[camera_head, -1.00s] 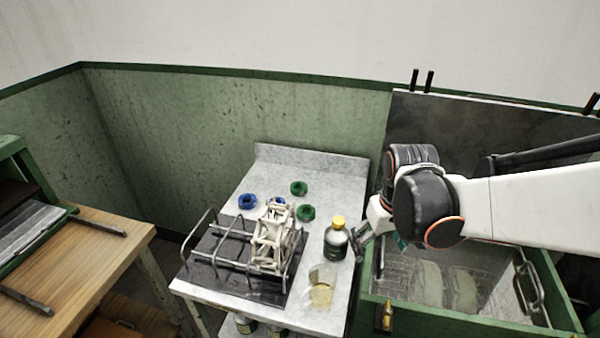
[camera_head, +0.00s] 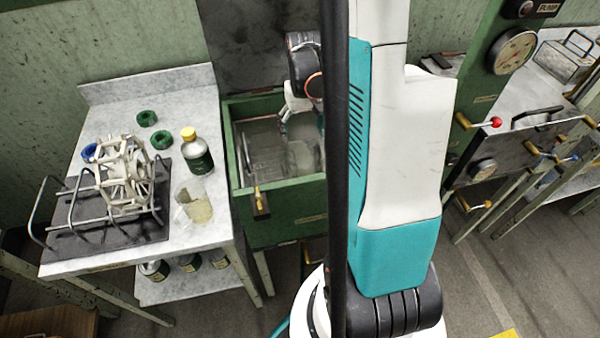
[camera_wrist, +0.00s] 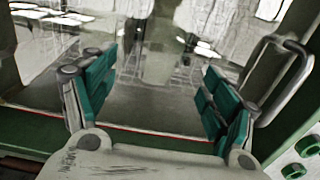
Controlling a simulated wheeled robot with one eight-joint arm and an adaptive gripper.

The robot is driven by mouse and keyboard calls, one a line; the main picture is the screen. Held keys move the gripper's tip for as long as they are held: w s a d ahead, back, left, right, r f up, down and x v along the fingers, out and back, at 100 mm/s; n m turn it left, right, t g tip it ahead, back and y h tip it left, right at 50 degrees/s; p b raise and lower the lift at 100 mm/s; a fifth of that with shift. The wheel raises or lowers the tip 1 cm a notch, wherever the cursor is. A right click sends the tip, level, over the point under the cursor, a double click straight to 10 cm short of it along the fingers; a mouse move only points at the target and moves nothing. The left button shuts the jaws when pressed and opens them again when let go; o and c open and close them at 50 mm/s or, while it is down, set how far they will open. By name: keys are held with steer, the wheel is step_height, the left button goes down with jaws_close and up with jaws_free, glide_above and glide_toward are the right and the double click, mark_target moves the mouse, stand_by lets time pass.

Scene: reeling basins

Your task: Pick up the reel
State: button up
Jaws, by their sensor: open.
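The reel (camera_head: 127,175) is a pale, open-framed spool. It rests in a wire cradle on a dark board at the front left of the marble-topped table in the head view. My gripper (camera_head: 290,120) is to the right of the reel, over the green basin and apart from the reel; my own arm partly hides it. In the wrist view my gripper (camera_wrist: 158,78) is open, its teal finger pads spread with nothing between them. The reel cannot be made out in the wrist view.
A dark bottle with yellow cap (camera_head: 197,152) and a clear beaker (camera_head: 194,201) stand right of the reel. Green rings (camera_head: 161,140) lie behind it. The green basin (camera_head: 284,214) adjoins the table. A metal handle (camera_wrist: 283,82) is close to my right finger.

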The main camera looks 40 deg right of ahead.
mark_target(301, 151)
step_height(301, 151, down, 4)
steer(key=shift+f+b, duration=0.2)
steer(key=shift+b, duration=0.4)
steer(key=shift+a+f+b, duration=0.15)
steer(key=shift+f+b, duration=0.6)
steer(key=shift+f, duration=0.6)
steer(key=shift+a+f+b, duration=0.1)
steer(key=shift+f+b, duration=0.6)
steer(key=shift+f, duration=0.6)
steer(key=shift+r, duration=0.1)
steer(key=shift+c, duration=0.3)
steer(key=c, duration=1.2)
